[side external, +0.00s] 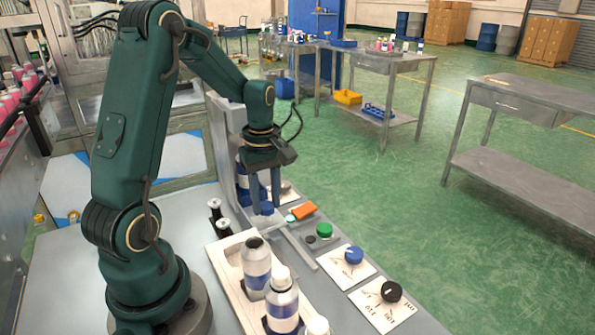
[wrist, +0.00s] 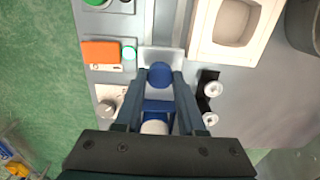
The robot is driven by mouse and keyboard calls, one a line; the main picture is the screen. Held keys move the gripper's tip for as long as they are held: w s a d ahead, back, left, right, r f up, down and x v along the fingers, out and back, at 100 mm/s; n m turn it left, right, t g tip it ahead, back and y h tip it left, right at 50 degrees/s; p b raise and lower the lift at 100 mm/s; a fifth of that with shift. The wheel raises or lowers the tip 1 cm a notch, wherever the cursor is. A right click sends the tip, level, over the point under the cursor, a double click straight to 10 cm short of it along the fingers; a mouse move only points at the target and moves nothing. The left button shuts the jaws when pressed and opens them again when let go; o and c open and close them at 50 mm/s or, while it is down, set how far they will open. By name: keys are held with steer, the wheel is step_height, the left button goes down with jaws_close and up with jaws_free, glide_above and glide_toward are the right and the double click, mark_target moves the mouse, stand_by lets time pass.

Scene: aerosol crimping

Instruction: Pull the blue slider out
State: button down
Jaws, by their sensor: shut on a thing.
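The blue slider shows as a round blue knob (side external: 267,209) on a pale metal rail in the side view. In the wrist view the knob (wrist: 160,73) sits on a light plate, between the fingertips. My gripper (side external: 266,203) points down with a finger on each side of the knob, and is shut on it. In the wrist view the gripper (wrist: 159,79) frames the knob from left and right. The fingers partly hide the knob's sides in the side view.
A blue-and-white can (side external: 244,178) stands close behind my gripper. A pale tray (side external: 226,282) with cans is nearby. Two black-and-white small parts (side external: 219,216) stand left. An orange switch (side external: 304,211), green button (side external: 324,230), blue dial (side external: 354,255) and black dial (side external: 391,291) line the right edge.

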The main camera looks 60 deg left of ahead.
stand_by(0.3)
steer(key=shift+w+d, duration=0.1)
steer(key=shift+d, duration=6.2)
steer(key=c, duration=0.5)
jaws_free()
steer(key=shift+r, duration=0.1)
steer(key=shift+r, duration=2.5)
